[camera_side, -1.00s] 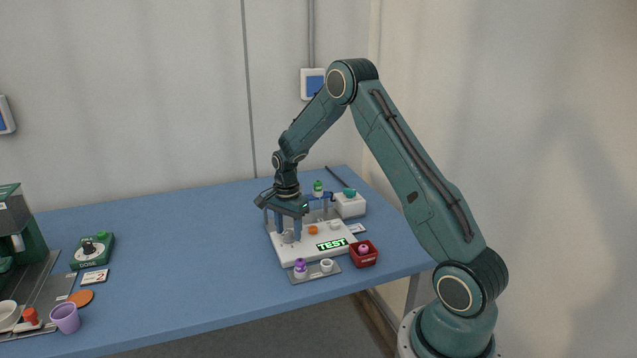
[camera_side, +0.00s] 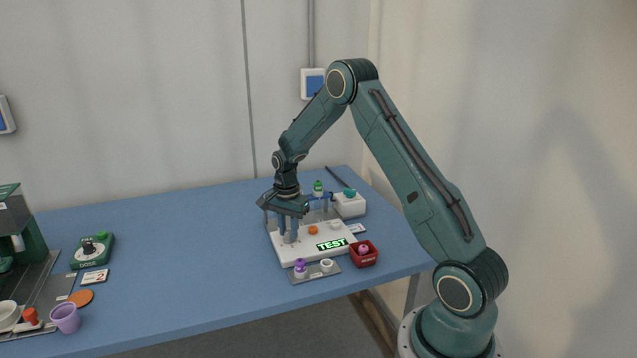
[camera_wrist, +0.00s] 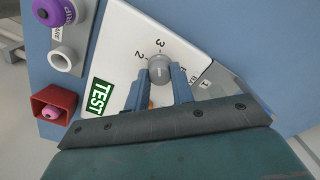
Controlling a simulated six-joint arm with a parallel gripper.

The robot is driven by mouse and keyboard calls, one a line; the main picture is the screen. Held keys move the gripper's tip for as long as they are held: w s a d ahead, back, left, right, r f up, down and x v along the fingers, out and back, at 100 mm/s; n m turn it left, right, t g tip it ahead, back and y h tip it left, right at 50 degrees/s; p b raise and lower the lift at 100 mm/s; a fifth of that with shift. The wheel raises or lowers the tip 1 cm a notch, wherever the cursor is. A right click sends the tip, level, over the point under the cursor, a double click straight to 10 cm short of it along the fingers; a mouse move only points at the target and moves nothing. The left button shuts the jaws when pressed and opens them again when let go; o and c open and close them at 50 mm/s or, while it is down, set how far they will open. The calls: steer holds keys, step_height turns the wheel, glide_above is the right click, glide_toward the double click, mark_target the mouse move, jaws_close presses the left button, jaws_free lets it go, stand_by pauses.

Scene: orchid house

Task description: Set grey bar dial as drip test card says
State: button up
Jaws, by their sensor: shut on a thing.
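The grey bar dial (camera_wrist: 160,67) is a round knob on the white test panel (camera_wrist: 123,40), with printed numbers 2 and 3 beside it. My gripper (camera_wrist: 159,84) is shut on the dial, one blue finger on each side. In the side view my gripper (camera_side: 288,235) reaches down to the left part of the white panel (camera_side: 296,250), and the dial is mostly hidden there by the fingers. A green TEST display (camera_side: 332,244) is on the panel. A small white card (camera_side: 355,228) lies at the panel's right; its text is unreadable.
A red bin (camera_side: 363,258) holds a pink item. A green dial box (camera_side: 92,250) and a card marked 2 (camera_side: 95,276) are far left. The table's middle is clear.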

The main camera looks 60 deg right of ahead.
steer(key=n, duration=0.6)
steer(key=shift+n, duration=0.3)
steer(key=n, duration=0.3)
steer(key=shift+n, duration=0.4)
steer(key=n, duration=0.3)
steer(key=shift+n, duration=0.3)
steer(key=n, duration=0.4)
steer(key=shift+n, duration=2.5)
steer(key=o, duration=1)
steer(key=shift+r, duration=0.1)
